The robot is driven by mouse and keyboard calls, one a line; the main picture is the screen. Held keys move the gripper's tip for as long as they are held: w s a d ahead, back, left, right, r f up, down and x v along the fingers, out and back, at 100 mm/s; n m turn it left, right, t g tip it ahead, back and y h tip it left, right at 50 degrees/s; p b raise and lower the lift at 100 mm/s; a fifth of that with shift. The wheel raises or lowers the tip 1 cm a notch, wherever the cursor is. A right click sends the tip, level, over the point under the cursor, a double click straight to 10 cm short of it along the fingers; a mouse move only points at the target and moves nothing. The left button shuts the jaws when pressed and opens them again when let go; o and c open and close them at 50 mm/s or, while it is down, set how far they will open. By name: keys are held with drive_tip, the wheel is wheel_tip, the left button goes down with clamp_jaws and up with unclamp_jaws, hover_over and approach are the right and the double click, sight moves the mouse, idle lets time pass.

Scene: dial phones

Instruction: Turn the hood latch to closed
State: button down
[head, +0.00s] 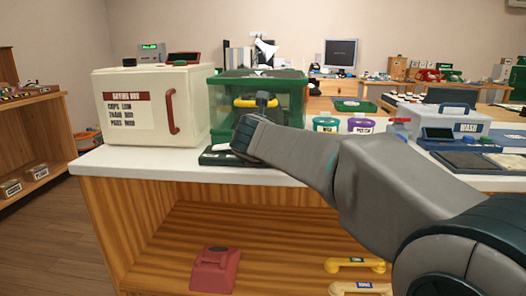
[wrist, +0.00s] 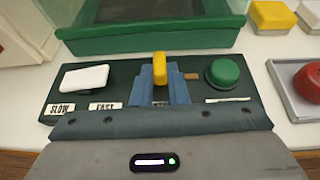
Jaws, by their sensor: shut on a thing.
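The hood (head: 290,100) is a clear green-framed box with a yellow handle on the white counter; its green lower edge shows at the top of the wrist view (wrist: 150,40). A dark green panel (wrist: 60,107) lies in front of it. On the panel, the yellow latch (wrist: 160,66) stands upright, pointing toward the hood. My gripper (wrist: 160,88) is shut on this latch with its blue fingers, which hide the latch's lower part. A short brown tab sits just right of the fingers. In the head view my gripper (head: 243,148) is at the panel, mostly hidden by my arm.
On the panel are a white switch (wrist: 85,78) over SLOW and FAST labels at left and a green knob (wrist: 222,72) at right. A grey tray (wrist: 300,95) with a red knob stands right of it. A cream box (head: 150,105) stands left of the hood.

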drive_tip(key=shift+a+r+m+h, duration=0.1)
drive_tip(key=shift+r+m+h, duration=0.05)
drive_tip(key=shift+m+h, duration=0.2)
idle(0.3)
drive_tip(key=c, duration=1.4)
unclamp_jaws()
drive_tip(key=shift+c, duration=0.2)
drive_tip(key=p+v, duration=0.4)
drive_tip(key=v, duration=0.9)
drive_tip(key=shift+s, duration=0.35)
drive_tip(key=shift+r, duration=0.1)
